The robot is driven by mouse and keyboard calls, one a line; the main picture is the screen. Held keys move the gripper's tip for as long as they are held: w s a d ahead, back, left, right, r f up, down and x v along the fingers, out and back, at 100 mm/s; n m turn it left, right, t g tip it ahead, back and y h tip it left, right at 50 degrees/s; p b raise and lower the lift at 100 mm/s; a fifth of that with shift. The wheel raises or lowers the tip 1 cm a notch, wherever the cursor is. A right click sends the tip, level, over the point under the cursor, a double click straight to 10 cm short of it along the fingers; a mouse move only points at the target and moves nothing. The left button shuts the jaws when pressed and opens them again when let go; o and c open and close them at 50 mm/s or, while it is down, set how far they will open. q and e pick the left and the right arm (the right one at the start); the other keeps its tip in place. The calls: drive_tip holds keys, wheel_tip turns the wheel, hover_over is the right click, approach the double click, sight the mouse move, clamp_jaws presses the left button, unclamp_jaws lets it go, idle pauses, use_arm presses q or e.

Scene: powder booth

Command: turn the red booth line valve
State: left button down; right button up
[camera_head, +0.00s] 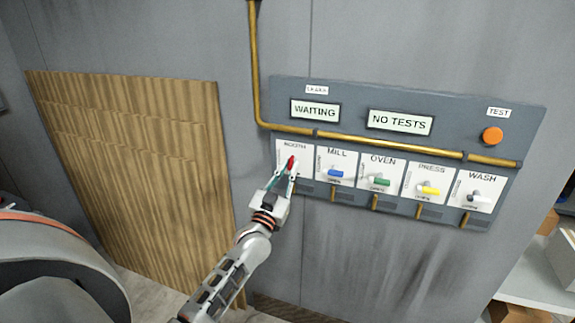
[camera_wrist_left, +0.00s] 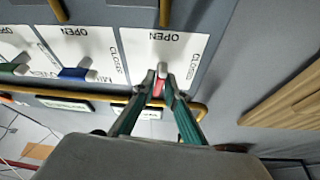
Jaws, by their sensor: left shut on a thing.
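The red valve handle (camera_head: 291,162) is on the leftmost white plate of the wall panel (camera_head: 400,209). My left gripper (camera_head: 290,170) reaches up to it from below. Its green-sided fingers are shut on the red handle. The left wrist view shows the red handle (camera_wrist_left: 158,88) between the two fingertips (camera_wrist_left: 159,82), with a grey knob end just beyond. That plate (camera_wrist_left: 135,55) carries the words OPEN and CLOSED, seen upside down there. The fingers hide part of the handle, so its exact angle is hard to tell. My right gripper is not in view.
Blue (camera_head: 335,174), green (camera_head: 379,182), yellow (camera_head: 430,190) and grey (camera_head: 475,196) handles sit to the right. A yellow pipe (camera_head: 390,143) runs above them. An orange button (camera_head: 492,136) is at upper right. A corrugated brown panel (camera_head: 135,150) covers the wall at left.

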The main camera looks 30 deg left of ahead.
use_arm(q)
drive_tip(key=shift+f+n+y+p, duration=0.1)
drive_tip(key=shift+n+y+p, duration=0.45)
drive_tip(key=shift+n, duration=0.75)
drive_tip(key=shift+y, duration=0.25)
drive_tip(key=shift+d, duration=0.1)
drive_tip(key=c, duration=2.2)
unclamp_jaws()
drive_tip(key=shift+o, duration=0.2)
drive_tip(key=v, duration=1.2)
